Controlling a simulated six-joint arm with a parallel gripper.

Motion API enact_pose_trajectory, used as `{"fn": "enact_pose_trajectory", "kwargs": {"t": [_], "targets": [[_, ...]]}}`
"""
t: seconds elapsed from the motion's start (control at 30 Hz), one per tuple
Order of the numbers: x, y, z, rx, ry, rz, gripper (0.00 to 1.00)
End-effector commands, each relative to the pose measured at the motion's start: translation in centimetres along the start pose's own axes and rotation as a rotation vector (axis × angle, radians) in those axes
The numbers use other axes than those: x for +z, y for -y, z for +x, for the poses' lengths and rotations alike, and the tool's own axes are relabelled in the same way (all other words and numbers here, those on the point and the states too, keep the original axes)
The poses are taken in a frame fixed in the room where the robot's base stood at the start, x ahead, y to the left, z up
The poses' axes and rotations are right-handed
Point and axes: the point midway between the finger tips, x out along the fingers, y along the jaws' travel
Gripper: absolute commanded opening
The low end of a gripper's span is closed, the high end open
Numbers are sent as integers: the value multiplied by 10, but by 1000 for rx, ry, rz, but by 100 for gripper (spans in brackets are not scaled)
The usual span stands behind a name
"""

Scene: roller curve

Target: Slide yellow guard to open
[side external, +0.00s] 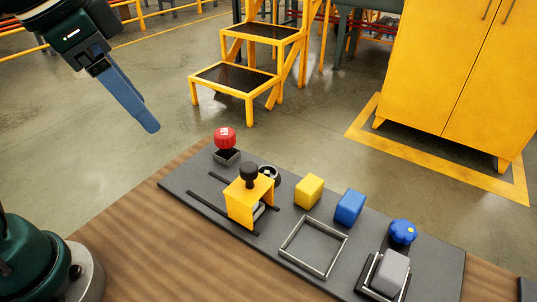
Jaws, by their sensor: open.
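The yellow guard (240,203) is a yellow box-shaped cover with a black round knob (249,174) on top. It stands upright on the dark grey panel, between two black rails (207,214). A pale part shows beneath its right side, mostly hidden by the cover. A dark round fitting with a pale rim (268,174) sits just behind it, partly hidden. My gripper (146,126) is at the upper left, well above and away from the guard, with blue fingers pointing down and right. It is open, and nothing shows between its fingers.
The wooden tabletop (150,232) left of the panel is clear.

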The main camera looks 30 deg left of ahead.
Motion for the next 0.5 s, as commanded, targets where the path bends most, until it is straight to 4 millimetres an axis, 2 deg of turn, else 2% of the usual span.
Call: {"fn": "enact_pose_trajectory", "kwargs": {"t": [0.03,0.1,0.27,0.5], "targets": [[-14,-2,1,15,25,44,67],[-29,-4,3,33,55,99,67],[-61,-14,17,74,124,217,67],[-93,-40,59,130,226,358,67]]}}
